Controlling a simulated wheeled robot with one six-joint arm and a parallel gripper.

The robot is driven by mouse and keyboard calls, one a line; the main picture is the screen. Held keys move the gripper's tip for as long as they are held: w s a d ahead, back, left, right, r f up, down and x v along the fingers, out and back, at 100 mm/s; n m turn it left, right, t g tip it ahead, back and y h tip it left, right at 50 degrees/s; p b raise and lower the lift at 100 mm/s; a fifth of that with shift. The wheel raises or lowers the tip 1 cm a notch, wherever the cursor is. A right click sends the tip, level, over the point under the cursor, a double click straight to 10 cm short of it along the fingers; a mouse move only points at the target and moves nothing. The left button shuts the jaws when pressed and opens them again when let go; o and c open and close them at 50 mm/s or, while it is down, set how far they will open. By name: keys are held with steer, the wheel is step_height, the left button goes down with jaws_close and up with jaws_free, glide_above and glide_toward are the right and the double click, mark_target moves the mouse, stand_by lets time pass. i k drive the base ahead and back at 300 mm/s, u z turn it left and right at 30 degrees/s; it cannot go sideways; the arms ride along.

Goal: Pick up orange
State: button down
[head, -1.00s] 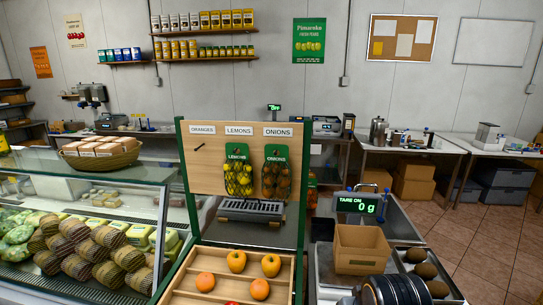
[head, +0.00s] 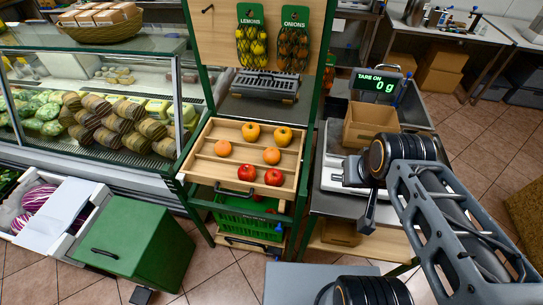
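Two oranges lie in the wooden tray (head: 190,166) of the produce stand. One orange (head: 222,149) is at the left of the middle row and the other orange (head: 271,156) at its right. Both are uncovered and apart from each other. My arm comes in from the right. A narrow dark part hanging at its end, over the counter right of the tray, looks like my gripper (head: 367,222). It is well apart from the oranges. Its fingers cannot be made out clearly, so I cannot tell whether it is open.
Two yellow-orange fruits or peppers (head: 251,132) lie behind the oranges, two red fruits (head: 246,173) in front. Wooden slats divide the tray. A cardboard box (head: 369,124) stands on the scale at right.

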mark_target(270, 155)
steer(key=u, duration=1.55)
steer(key=k, duration=0.75)
steer(key=z, duration=0.75)
steer(key=i, duration=1)
steer(key=u, duration=0.05)
